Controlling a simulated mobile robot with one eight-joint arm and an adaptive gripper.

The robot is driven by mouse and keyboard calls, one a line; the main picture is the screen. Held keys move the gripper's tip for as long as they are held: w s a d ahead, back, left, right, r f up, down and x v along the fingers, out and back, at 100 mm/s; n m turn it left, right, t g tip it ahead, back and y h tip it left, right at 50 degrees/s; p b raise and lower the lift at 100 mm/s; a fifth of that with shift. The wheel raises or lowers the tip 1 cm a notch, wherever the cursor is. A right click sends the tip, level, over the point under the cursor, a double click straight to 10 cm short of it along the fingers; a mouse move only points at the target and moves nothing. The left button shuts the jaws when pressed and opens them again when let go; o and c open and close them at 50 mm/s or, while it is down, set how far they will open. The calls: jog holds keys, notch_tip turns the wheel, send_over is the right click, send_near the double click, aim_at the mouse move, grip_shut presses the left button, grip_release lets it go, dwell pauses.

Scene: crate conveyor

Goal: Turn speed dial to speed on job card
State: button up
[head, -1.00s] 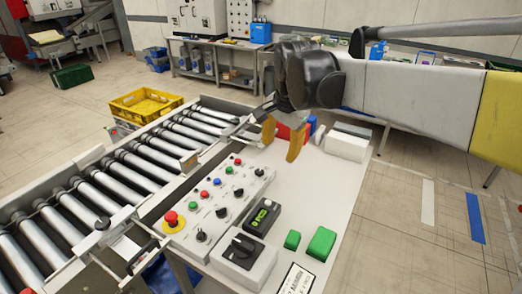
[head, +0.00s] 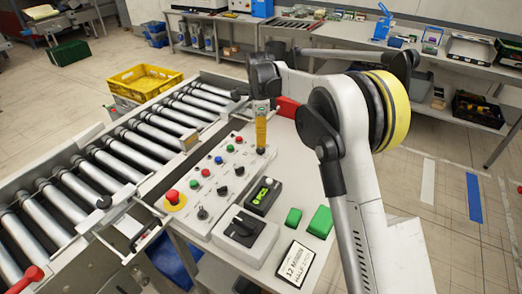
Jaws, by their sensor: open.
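A job card (head: 296,263) lies at the front right of the control table, with black print that seems to read "12 M/MIN" and a smaller line below. A grey box with a large black rotary dial (head: 243,224) sits left of the card. Its scale marks are too small to read, and no label confirms it as the speed dial. A small black unit with a lit green display (head: 263,195) stands behind it. My gripper (head: 261,135) points down over the far end of the button panel, open and empty, its yellow fingers overlapping in this view. It is well behind the large dial.
The sloped button panel (head: 190,214) carries several coloured buttons, small black knobs and a red emergency stop (head: 174,198). Two green blocks (head: 320,221) stand right of the display. A roller conveyor (head: 110,165) runs along the left. A yellow crate (head: 145,79) stands beyond it.

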aim_at(261, 149)
notch_tip(261, 149, down, 6)
jog(key=shift+r+b, duration=0.25)
jog(key=shift+b, duration=0.4)
grip_shut()
